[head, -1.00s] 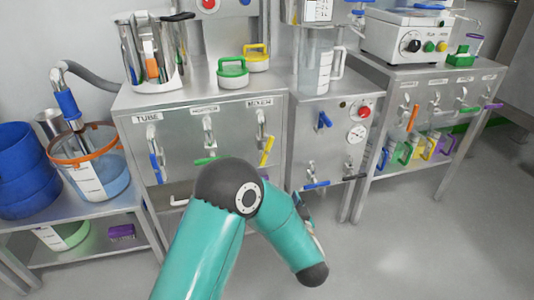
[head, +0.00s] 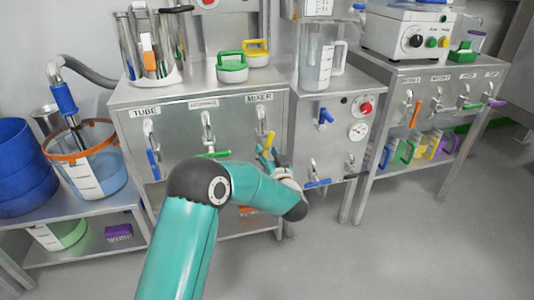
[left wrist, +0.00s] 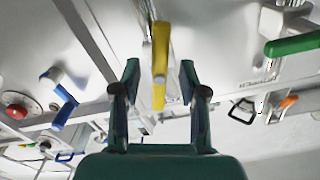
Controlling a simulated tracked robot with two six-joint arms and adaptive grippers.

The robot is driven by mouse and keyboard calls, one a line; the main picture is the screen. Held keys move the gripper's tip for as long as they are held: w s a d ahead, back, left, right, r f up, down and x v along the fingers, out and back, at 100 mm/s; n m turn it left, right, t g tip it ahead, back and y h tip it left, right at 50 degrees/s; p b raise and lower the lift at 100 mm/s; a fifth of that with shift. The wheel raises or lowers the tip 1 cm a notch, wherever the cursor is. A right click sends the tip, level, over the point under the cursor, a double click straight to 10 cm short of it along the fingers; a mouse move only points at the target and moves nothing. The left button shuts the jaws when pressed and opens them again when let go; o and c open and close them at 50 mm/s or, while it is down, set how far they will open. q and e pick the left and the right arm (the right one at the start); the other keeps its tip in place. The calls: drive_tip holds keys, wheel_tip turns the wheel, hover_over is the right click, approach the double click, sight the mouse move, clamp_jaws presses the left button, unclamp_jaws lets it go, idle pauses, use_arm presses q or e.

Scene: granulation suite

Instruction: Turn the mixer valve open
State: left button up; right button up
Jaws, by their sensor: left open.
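The mixer valve is on the front of the steel cabinet under the MIXER label (head: 260,97). Its yellow handle (head: 270,139) hangs down, slightly tilted, from a metal pipe. My left gripper (head: 268,159) is open just in front of the handle's lower part. In the left wrist view the yellow handle (left wrist: 160,62) runs between the two open fingers (left wrist: 160,74), with a gap on both sides. The handle's lower end is partly hidden by the gripper in the head view. My right gripper is out of view.
Left of the mixer valve are the green-handled valve (head: 213,154) and the blue-handled tube valve (head: 153,164). A cabinet on the right carries blue handles (head: 325,116) and a red button (head: 366,107). Open floor lies in front on the right.

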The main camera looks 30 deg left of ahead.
use_arm(q)
drive_tip(key=shift+x, duration=1)
clamp_jaws()
